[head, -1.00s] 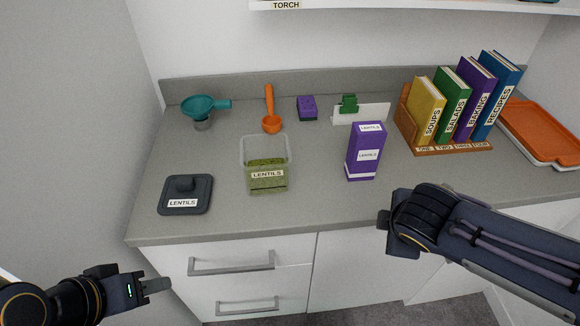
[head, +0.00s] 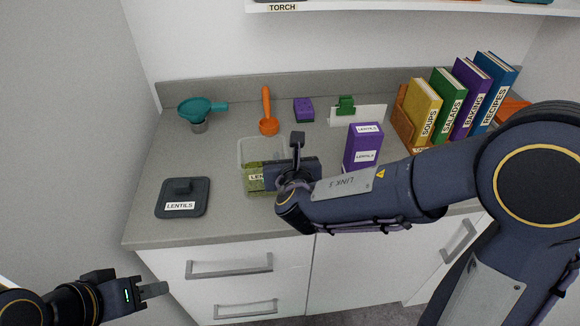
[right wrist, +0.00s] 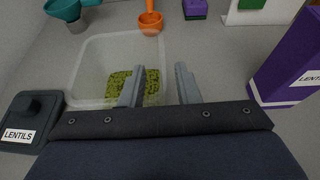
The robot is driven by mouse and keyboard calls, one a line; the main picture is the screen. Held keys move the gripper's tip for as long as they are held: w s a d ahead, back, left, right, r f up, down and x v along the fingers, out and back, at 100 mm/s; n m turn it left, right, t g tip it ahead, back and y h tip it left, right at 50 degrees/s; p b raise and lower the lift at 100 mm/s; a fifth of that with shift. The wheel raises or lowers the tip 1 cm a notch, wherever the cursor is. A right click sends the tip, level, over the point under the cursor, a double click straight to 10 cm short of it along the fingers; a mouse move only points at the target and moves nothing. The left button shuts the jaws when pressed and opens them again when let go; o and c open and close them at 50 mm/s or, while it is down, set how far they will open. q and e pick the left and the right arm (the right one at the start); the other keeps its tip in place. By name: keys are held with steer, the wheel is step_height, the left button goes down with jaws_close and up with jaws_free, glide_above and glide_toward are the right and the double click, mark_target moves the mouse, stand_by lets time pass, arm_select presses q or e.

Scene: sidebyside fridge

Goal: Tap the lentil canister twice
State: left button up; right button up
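The lentil canister (head: 262,146) is a clear, open-topped square box with green lentils low inside and a LENTILS label. It stands on the counter, its right front partly hidden by my right gripper (head: 297,150). It also shows in the right wrist view (right wrist: 90,62). There my right gripper (right wrist: 158,84) has its two fingers apart with nothing between them, at the canister's right side; I cannot tell whether they touch it. My left gripper (head: 153,290) is low at the left, in front of the drawers, away from the canister; its finger gap is not clear.
A dark LENTILS lid (head: 183,198) lies left of the canister. A purple LENTILS box (head: 362,148) stands to its right. Behind are a teal funnel (head: 203,108), an orange scoop (head: 268,124) and a purple sponge (head: 304,110). Books (head: 448,102) stand at the right.

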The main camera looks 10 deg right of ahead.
mark_target(285, 151)
steer(key=x, duration=0.5)
jaws_close()
